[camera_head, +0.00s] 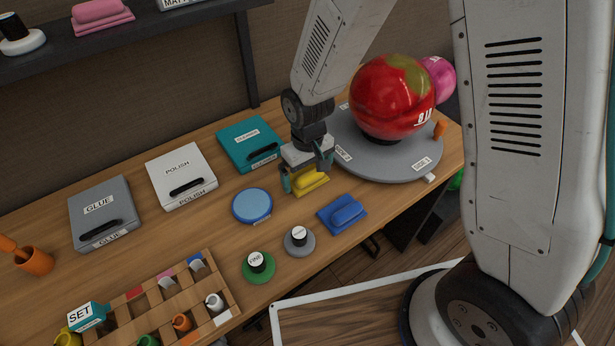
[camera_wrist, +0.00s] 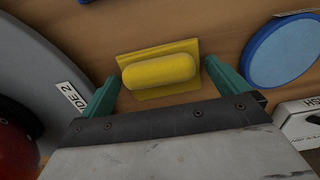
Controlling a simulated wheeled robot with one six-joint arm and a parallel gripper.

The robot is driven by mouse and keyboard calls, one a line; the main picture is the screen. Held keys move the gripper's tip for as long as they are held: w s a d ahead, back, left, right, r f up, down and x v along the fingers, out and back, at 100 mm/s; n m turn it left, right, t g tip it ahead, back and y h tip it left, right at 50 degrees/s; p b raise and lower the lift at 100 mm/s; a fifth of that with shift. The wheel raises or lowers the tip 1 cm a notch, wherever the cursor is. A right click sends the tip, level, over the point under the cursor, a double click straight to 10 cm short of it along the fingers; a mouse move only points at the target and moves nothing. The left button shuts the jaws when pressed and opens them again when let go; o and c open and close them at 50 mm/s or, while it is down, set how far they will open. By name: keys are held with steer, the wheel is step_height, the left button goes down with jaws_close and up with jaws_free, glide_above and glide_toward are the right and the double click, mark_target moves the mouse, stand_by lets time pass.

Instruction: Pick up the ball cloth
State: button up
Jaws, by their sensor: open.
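A yellow cloth pad (camera_head: 309,184) with a rounded raised grip lies flat on the wooden bench, left of the grey turntable; no label shows on it. It also shows in the wrist view (camera_wrist: 159,71). My gripper (camera_head: 307,173) is directly above it, pointing down, with its teal fingers open. In the wrist view the fingertips (camera_wrist: 162,77) stand to either side of the yellow pad's grip with gaps, nothing held. A blue pad of like shape (camera_head: 342,214) lies nearer the front edge. No visible label tells which pad is the ball cloth.
A red ball (camera_head: 392,97) rests on the grey turntable (camera_head: 400,167), a pink ball behind. Teal (camera_head: 250,143), white (camera_head: 181,178) and grey (camera_head: 104,212) lidded boxes line the back. A round blue disc (camera_head: 252,206) and a wooden rack (camera_head: 160,307) are nearby.

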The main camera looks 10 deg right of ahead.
mark_target(308, 171)
steer(key=c, duration=0.7)
step_height(308, 171, up, 10)
steer(key=o, duration=0.4)
steer(key=c, duration=0.3)
steer(key=shift+s, duration=0.1)
